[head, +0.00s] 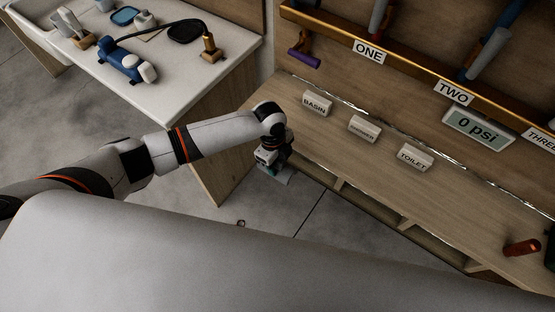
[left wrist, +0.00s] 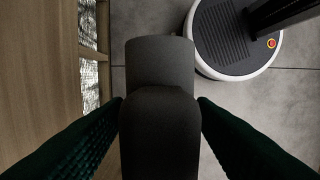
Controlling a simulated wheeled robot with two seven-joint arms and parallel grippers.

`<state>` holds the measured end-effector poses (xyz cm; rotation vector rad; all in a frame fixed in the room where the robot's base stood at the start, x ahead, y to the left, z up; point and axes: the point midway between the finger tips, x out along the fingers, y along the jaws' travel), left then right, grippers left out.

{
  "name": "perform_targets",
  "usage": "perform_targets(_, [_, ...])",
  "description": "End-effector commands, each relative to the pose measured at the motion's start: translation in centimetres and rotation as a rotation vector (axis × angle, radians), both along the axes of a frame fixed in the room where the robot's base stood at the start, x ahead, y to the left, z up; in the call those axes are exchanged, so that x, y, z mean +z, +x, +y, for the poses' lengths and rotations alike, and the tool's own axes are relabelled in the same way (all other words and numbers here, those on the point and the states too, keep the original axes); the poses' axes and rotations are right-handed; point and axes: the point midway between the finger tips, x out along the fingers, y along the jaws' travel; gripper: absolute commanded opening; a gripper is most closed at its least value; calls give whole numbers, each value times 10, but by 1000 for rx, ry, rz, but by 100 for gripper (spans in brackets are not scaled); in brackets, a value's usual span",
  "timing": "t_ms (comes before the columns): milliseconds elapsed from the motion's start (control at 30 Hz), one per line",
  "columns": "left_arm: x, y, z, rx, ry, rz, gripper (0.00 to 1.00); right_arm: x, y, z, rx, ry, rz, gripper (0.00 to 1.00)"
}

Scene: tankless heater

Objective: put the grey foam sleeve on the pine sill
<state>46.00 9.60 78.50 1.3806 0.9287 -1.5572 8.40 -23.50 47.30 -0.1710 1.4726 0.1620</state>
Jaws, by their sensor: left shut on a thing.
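My left gripper (head: 272,160) is at the front left edge of the pale wooden sill (head: 340,165), over the gap beside it. In the left wrist view its two dark ridged fingers (left wrist: 160,106) are shut on the grey foam sleeve (left wrist: 160,140), a dark grey rounded piece. In the head view the gripper mostly hides the sleeve; only a small grey part (head: 287,177) shows below it. The sill also shows at the left of the left wrist view (left wrist: 35,80), apart from the sleeve. My right gripper is not in view.
The sill carries the BASIN block (head: 317,103), a middle block (head: 363,128), the TOILET block (head: 414,157) and a copper-brown piece (head: 521,248) at right. A brass rail (head: 410,70) runs behind. A white counter (head: 190,85) holding a blue tool (head: 122,62) stands at left.

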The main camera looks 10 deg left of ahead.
Motion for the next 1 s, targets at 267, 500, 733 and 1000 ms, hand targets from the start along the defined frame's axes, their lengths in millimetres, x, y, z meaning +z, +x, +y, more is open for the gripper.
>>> perform_targets(267, [-5,0,0,0,0,0,18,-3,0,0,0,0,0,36])
perform_targets(500, [-8,0,0,0,0,0,18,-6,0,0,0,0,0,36])
perform_targets(733, [-12,0,0,0,-1,0,18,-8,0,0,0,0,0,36])
perform_targets(1000, [-16,0,0,0,-1,0,18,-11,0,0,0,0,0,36])
